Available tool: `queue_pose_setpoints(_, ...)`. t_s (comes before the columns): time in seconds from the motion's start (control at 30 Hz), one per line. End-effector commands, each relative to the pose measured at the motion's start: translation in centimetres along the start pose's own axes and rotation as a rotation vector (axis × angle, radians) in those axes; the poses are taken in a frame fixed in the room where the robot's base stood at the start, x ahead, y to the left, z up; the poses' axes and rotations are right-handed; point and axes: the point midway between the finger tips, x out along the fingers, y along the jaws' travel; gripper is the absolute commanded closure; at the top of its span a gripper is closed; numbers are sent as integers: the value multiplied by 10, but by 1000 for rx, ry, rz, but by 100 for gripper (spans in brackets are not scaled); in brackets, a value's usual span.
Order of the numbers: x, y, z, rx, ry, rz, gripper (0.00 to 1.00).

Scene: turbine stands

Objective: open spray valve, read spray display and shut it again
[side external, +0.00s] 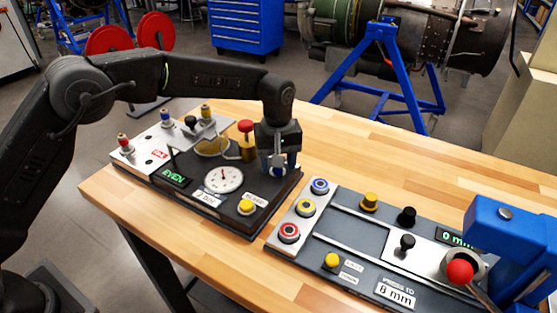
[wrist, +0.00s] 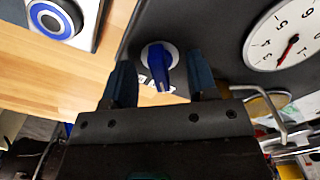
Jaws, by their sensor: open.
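A blue valve knob (wrist: 162,68) on a pale round base is set in the dark left stand (side external: 256,222); its label is partly hidden. In the side view the knob (side external: 277,171) is mostly behind my fingers. My gripper (side external: 279,168) points down over it, and in the wrist view my open gripper (wrist: 161,72) has one finger on each side of the knob. I cannot tell whether they touch it. A green-lit display (side external: 174,177) on the same stand reads EVEN. A white dial gauge (side external: 224,179) with a red needle lies beside it.
The left stand also carries a yellow button (side external: 246,207), a red-topped brass part (side external: 246,127) and a raised metal plate (side external: 205,131). The right stand (side external: 345,269) has ringed buttons, a 0 mm display and a blue press (side external: 510,240). Bare wood lies behind.

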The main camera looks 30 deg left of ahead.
Motion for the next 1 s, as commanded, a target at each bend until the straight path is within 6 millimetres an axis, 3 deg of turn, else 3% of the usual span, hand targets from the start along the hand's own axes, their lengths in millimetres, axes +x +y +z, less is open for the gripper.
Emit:
queue_pose_setpoints(0.7, -48, 0, 0, 0, 1, 1, 47)
queue_pose_setpoints(1.0, -50, 0, 0, 0, 0, 0, 47)
